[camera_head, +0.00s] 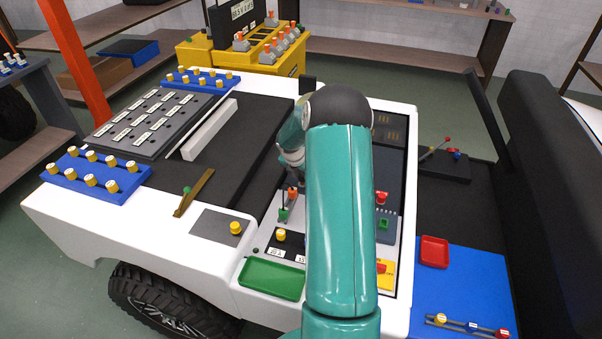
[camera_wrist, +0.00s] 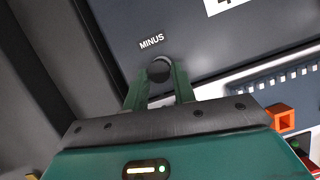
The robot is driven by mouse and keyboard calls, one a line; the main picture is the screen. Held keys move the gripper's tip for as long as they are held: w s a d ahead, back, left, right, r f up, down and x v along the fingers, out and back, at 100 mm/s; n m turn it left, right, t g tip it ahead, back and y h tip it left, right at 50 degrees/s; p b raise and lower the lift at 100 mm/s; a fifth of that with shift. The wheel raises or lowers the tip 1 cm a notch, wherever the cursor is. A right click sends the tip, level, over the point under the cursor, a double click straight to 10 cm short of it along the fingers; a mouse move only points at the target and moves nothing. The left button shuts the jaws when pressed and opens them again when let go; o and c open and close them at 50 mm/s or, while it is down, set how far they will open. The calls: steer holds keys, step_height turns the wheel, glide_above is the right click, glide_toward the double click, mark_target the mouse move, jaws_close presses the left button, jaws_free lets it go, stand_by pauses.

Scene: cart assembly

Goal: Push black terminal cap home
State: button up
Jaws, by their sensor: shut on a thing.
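The black terminal cap (camera_wrist: 159,68) is a small dark round piece at the fingertips in the wrist view, just below the white MINUS label (camera_wrist: 151,42) on a dark panel (camera_wrist: 115,18). My gripper (camera_wrist: 160,86) has its two green fingers shut on the cap, one on each side. The cap is at or very close to the panel face; I cannot tell whether it is fully seated. The fingers hide its lower part. In the head view my teal arm covers much of the work area, and I cannot make out the cap there.
An orange square piece (camera_wrist: 281,117) and a toothed strip lie right of the fingers in the wrist view. A black seat (camera_head: 555,170) stands at right.

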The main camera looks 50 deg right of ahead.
steer(key=shift+f, duration=0.55)
steer(key=shift+f, duration=0.35)
steer(key=shift+f, duration=0.1)
steer(key=o, duration=1.1)
steer(key=shift+c, duration=0.2)
steer(key=v, duration=1.3)
steer(key=shift+r, duration=0.35)
steer(key=shift+a, duration=0.2)
